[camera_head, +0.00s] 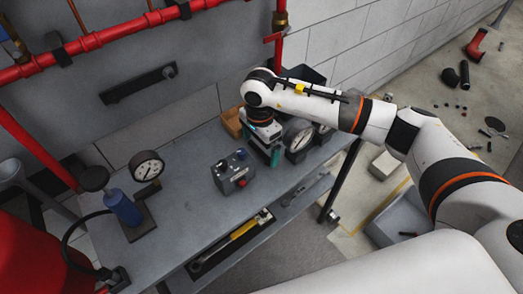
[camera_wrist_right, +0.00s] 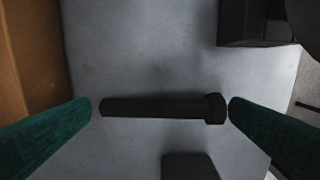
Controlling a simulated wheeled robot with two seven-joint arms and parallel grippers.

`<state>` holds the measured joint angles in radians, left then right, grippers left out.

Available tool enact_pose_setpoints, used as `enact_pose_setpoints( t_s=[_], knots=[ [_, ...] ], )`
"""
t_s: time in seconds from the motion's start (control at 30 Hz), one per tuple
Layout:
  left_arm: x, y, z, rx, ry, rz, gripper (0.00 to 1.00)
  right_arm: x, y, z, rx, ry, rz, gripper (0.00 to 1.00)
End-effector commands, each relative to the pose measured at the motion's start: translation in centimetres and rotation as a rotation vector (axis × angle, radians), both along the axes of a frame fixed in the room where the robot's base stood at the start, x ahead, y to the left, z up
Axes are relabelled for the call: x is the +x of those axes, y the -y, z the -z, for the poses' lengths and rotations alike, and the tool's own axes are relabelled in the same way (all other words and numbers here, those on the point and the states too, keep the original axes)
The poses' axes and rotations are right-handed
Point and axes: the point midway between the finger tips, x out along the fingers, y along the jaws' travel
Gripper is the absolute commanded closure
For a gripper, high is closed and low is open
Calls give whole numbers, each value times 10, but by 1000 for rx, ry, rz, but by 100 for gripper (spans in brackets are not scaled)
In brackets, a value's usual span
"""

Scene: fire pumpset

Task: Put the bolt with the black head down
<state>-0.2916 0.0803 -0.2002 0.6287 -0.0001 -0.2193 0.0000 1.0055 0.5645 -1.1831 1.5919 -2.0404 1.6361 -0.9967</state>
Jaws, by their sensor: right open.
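The bolt with the black head (camera_wrist_right: 160,107) shows in the right wrist view, lying on its side on the grey bench top. Its head is at the right end and its shank points left. My right gripper (camera_head: 272,154) is open over the back right part of the bench. In the right wrist view its two green fingertips stand at either end of the bolt, one close to the head and one close to the shank's end. I cannot tell whether they touch it. In the head view the bolt is hidden. My left gripper is not in view.
The grey bench (camera_head: 195,195) holds a control box (camera_head: 233,172), a gauge (camera_head: 147,166) and a blue cylinder (camera_head: 123,207). A brown box (camera_head: 231,122) and more gauges (camera_head: 299,141) stand close to my right gripper. The bench front centre is clear.

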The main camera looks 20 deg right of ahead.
Motion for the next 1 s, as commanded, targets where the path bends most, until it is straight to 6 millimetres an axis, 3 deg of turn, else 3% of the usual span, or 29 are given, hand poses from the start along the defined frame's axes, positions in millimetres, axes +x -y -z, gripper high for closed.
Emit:
enact_pose_setpoints(
  t_s=[0.27,0.5,0.57,0.8,1.0],
  knots=[
    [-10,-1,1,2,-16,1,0,0,0,4,1,1,-1,0],
    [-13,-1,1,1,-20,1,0,0,0,3,1,1,0,39],
    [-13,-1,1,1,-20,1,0,0,0,3,2,2,0,45],
    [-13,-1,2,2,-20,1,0,1,0,-3,1,4,0,45],
    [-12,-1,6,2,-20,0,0,2,-1,-36,4,7,-1,45]
  ],
)
